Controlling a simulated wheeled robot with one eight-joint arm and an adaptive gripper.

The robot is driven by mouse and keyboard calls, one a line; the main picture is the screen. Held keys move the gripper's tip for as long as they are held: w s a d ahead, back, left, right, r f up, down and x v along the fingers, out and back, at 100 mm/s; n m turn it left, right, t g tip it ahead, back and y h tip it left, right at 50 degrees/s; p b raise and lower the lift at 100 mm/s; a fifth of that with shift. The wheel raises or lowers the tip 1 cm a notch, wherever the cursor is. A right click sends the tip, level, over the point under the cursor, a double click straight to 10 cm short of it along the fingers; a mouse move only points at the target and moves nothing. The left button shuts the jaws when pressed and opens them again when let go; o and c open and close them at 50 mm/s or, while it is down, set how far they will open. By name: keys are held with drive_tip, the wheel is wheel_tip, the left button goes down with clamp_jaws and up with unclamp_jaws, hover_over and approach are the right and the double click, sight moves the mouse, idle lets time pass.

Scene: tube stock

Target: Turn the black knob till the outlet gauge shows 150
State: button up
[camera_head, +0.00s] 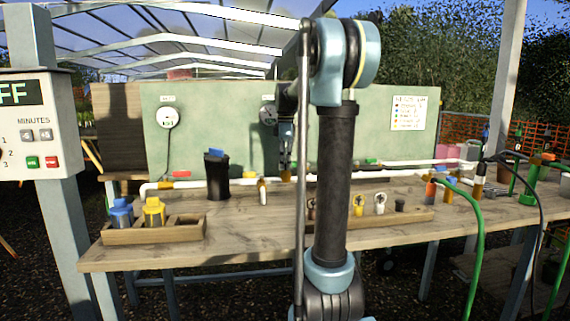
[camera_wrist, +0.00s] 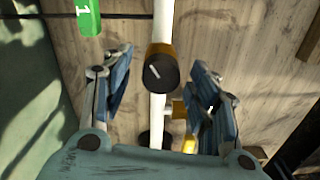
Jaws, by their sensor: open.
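The black knob (camera_wrist: 162,73), with a white mark on its face, sits on a brass body on the white pipe (camera_wrist: 162,25) in the wrist view. My gripper (camera_wrist: 161,58) is open, one blue finger on each side of the knob, with gaps visible. In the head view my gripper (camera_head: 286,160) points down over the pipe; the knob cannot be made out there. Two round gauges hang on the green board: a left gauge (camera_head: 168,117) and a right gauge (camera_head: 268,115), partly hidden by my arm. Their labels and readings are too small to read.
A green tag marked 1 (camera_wrist: 88,16) lies beside the pipe. A black canister (camera_head: 216,176) stands left of my gripper. A wooden tray (camera_head: 150,236) holds blue and yellow fittings at the front left; another wooden rack (camera_head: 415,216) with small parts is right of my arm.

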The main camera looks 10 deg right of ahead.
drive_tip(key=shift+c, duration=0.3)
drive_tip(key=c, duration=1)
drive_tip(key=shift+m, duration=0.4)
drive_tip(key=o, duration=1.1)
drive_tip(key=shift+c, duration=0.2)
wheel_tip(320, 180, up, 12)
